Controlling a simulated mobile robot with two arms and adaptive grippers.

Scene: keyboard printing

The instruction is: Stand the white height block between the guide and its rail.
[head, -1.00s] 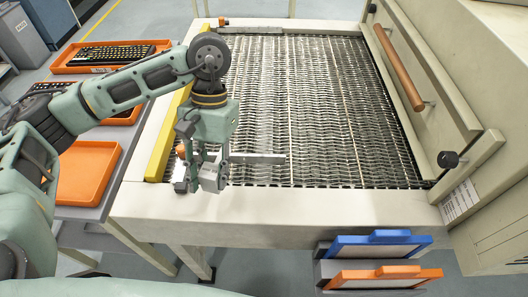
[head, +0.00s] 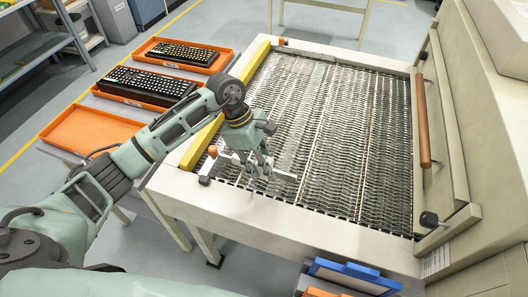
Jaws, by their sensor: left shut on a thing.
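My left gripper (head: 258,168) is low over the near left corner of the mesh conveyor (head: 320,130). It is shut on a small pale thing, which looks like the white height block; the fingers hide most of it. The guide (head: 285,176), a thin pale bar, runs right over the mesh from an orange knob (head: 212,151). The gripper is over the middle of this bar. Whether the block touches the bar or the mesh cannot be told. A yellow rail (head: 205,141) lines the conveyor's left edge. My right gripper is not in view.
Left of the conveyor are an empty orange tray (head: 85,133) and two orange trays with keyboards (head: 150,81). A machine housing with an orange handle bar (head: 422,120) stands at right. The mesh farther back is clear.

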